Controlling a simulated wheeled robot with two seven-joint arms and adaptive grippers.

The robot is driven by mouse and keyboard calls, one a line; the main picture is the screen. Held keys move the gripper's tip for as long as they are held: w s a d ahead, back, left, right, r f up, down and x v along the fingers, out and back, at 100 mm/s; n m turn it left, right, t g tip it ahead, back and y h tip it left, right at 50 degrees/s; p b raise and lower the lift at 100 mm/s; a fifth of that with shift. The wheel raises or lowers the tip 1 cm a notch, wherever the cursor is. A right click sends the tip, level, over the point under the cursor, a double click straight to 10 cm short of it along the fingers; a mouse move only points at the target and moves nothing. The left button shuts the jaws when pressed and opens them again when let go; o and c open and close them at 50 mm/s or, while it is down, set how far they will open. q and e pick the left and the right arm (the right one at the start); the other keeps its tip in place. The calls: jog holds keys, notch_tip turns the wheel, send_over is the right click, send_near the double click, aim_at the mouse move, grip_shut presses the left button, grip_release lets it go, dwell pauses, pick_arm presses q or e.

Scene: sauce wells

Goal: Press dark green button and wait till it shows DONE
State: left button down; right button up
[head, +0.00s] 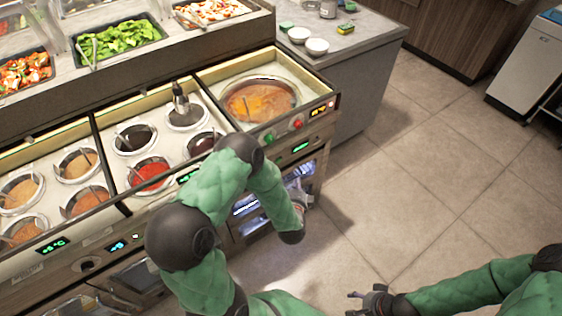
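A dark green round button (270,137) sits on the front panel below the soup well, left of a red button (297,124). To their right is a small display (320,110) with amber characters too small to read. My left arm reaches over the counter front and bends down. My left gripper (300,191) is in front of the lit cabinet below the panel, apart from the button, its fingers too small to read. My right gripper (362,302) is low over the floor at the bottom, away from the counter; its finger opening is unclear.
A large soup pot (259,99) sits in the right well, with several sauce wells to the left. Salad trays (119,42) stand behind. A grey side counter (345,60) holds white bowls (317,46). The tiled floor (440,170) at right is clear.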

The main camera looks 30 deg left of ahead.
aim_at(278, 161)
pick_arm(q)
jog(key=w+a+b, duration=0.1)
jog(key=w+a, duration=0.2)
jog(key=a, duration=0.5)
jog(key=shift+w+b, duration=0.15)
jog(key=shift+b, duration=0.15)
jog(key=shift+a, duration=0.25)
dwell(1.2)
jog(key=shift+w+a, duration=0.15)
jog(key=shift+a, duration=0.1)
jog(key=shift+w+a, duration=0.2)
jog(key=shift+a, duration=0.2)
dwell(0.9)
dwell(0.3)
jog(key=shift+s+d, duration=0.35)
jog(key=shift+d, duration=0.45)
jog(key=shift+d, duration=0.1)
